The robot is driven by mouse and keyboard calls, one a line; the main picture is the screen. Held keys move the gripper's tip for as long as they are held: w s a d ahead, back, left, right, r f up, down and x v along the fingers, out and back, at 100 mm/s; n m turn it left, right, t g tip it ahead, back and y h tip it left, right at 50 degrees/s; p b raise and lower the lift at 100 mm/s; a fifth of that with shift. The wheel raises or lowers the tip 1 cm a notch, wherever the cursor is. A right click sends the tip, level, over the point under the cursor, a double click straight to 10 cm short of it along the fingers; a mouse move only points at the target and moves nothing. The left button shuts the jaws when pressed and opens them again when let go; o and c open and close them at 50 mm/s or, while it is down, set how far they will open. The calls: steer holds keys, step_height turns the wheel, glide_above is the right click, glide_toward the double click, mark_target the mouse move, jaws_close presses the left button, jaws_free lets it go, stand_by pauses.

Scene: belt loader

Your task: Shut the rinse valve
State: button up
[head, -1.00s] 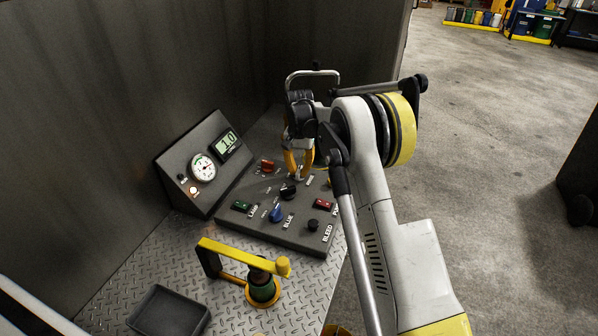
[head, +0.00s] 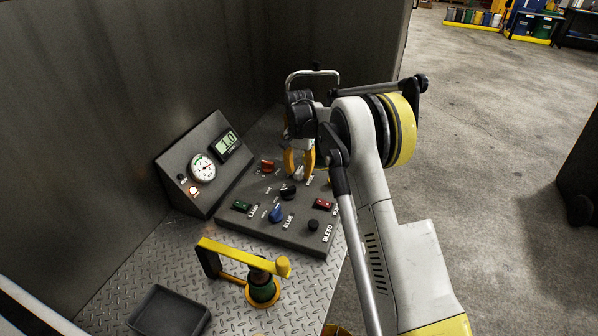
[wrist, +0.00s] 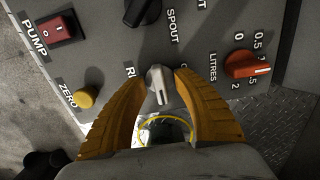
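The rinse valve is a pale grey knob (wrist: 158,85) on the sloping control panel, its label mostly hidden in the wrist view; only the first letters show. In the head view the knob (head: 298,175) is at the panel's far right part, below my gripper. My gripper (wrist: 160,76) has its two yellow fingers on either side of the knob, with a gap showing on each side. It is open, and its fingertips are down close to the panel. Whether the knob is turned fully shut I cannot tell.
Close by are the black spout knob (wrist: 142,10), the orange litres knob (wrist: 246,66), the yellow zero button (wrist: 84,96) and the red pump switch (wrist: 57,27). A gauge box (head: 202,165) stands to the left. A yellow-armed fixture (head: 240,252) and a dark tray (head: 168,312) are nearer.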

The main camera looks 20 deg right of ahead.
mark_target(299, 170)
step_height(299, 170, up, 12)
stand_by(0.6)
steer(key=s+a+r+n+t+b, duration=0.1)
steer(key=s+r+n+t, duration=0.1)
steer(key=s+r, duration=0.5)
steer(key=s+a+r+n+t+b, duration=0.15)
steer(key=s+r, duration=0.25)
steer(key=s, duration=0.7)
steer(key=s+a+f+n+t+b, duration=0.1)
steer(key=s+f, duration=0.3)
steer(key=s, duration=0.6)
steer(key=s+a+f+n+t+b, duration=0.1)
steer(key=s+f, duration=0.4)
steer(key=s, duration=0.6)
steer(key=shift+f+n+t, duration=0.15)
steer(key=shift+n+t, duration=0.6)
steer(key=shift+n, duration=0.4)
